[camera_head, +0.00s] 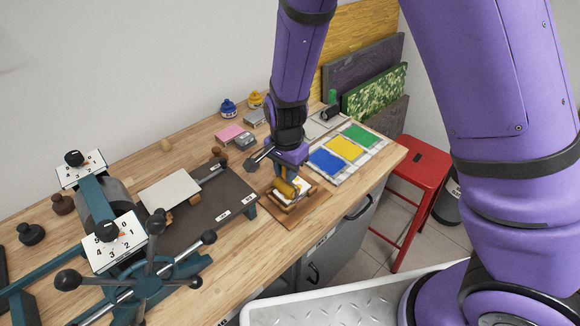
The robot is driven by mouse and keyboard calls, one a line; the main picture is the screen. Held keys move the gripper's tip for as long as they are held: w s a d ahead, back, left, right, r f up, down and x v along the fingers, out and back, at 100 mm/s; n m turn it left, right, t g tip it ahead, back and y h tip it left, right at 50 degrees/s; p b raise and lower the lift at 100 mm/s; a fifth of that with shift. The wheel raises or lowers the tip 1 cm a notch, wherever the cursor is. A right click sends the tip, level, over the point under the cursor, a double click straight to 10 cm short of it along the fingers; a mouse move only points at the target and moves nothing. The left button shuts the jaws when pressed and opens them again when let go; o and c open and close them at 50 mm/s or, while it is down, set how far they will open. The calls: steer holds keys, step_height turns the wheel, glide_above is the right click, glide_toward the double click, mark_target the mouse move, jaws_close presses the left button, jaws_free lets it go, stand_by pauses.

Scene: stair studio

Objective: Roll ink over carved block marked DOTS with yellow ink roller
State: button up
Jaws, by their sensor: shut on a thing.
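My gripper (287,172) is at the end of the purple arm, low over the front right part of the workbench. It is shut on the yellow ink roller (286,188), whose handle is mostly hidden by the gripper. The roller's yellow drum is at a light-faced block (304,186) in a wooden frame on a brown board (309,207). I cannot tell whether the drum touches the block. The block's marking is too small and covered to read. A yellow ink patch (345,149) lies between a blue and a green patch, to the right of the gripper.
A press with a spoked handwheel (139,284) and a dark bed (217,205) fills the left of the bench. Ink jars (229,108), a pink block (230,133) and a dark roller (330,113) stand behind. A red stool (415,165) is right of the bench.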

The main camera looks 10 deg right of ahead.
steer(key=shift+s+a, duration=0.75)
steer(key=shift+a, duration=0.35)
step_height(320, 180, up, 7)
stand_by(0.7)
stand_by(0.5)
